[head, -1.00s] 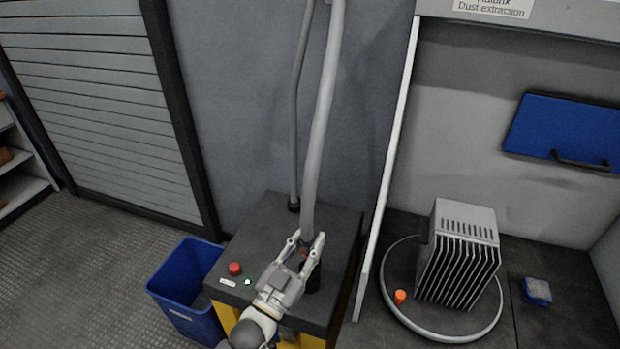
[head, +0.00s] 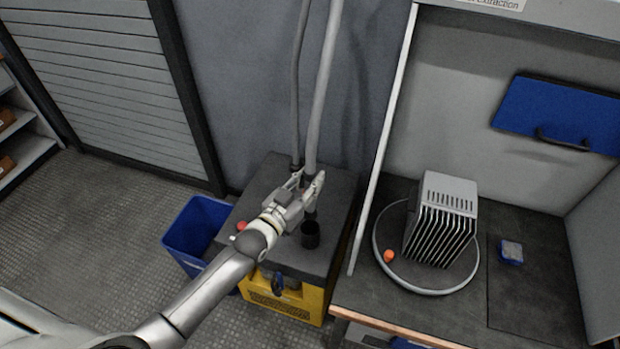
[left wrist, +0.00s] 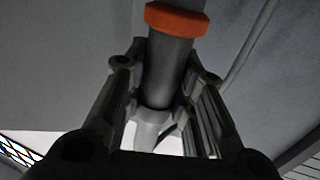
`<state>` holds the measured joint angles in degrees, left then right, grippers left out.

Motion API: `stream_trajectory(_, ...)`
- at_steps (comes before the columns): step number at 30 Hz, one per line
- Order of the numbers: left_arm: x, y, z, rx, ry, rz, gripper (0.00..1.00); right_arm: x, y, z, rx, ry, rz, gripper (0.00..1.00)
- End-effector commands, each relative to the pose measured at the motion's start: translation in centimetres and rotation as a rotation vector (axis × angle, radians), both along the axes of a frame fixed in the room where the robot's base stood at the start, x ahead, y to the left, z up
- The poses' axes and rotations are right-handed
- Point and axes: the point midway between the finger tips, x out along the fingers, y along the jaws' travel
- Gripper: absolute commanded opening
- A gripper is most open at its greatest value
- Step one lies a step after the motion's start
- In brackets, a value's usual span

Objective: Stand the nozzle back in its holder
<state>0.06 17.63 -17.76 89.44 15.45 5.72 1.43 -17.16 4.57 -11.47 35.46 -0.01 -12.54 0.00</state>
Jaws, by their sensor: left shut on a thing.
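My left gripper (head: 307,181) is shut on the nozzle (head: 311,203), the dark end of the thick grey hose (head: 323,85). The nozzle hangs about upright. In the left wrist view the dark grey nozzle (left wrist: 166,75) sits between the fingers and has an orange band (left wrist: 176,20). The holder (head: 310,236) is a round black cup on the dark top of the yellow machine, just below the nozzle in the picture. The nozzle's lower end shows above the cup's rim; the exact gap is hard to tell. My right gripper is not in view.
The yellow machine (head: 290,302) has a red button (head: 241,226) on top. A blue bin (head: 197,230) stands to its left. To its right, beyond a white panel edge, a bench carries a finned grey block (head: 441,222) on a round turntable, with an orange piece (head: 389,256) beside it.

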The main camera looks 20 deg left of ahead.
Motion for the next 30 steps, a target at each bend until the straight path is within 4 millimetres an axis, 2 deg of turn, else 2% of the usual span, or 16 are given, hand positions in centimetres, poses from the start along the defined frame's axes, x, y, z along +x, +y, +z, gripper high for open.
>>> stream_trajectory(1,0.0,0.0,-0.7,-0.001,-0.002,0.0,0.0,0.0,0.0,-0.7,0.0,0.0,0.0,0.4)
stream_trajectory(18,0.0,0.0,-5.2,-0.001,-0.003,0.0,0.0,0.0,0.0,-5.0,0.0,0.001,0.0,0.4)
stream_trajectory(30,0.0,0.0,-8.4,-0.001,-0.003,0.0,0.0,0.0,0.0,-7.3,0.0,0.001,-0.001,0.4)
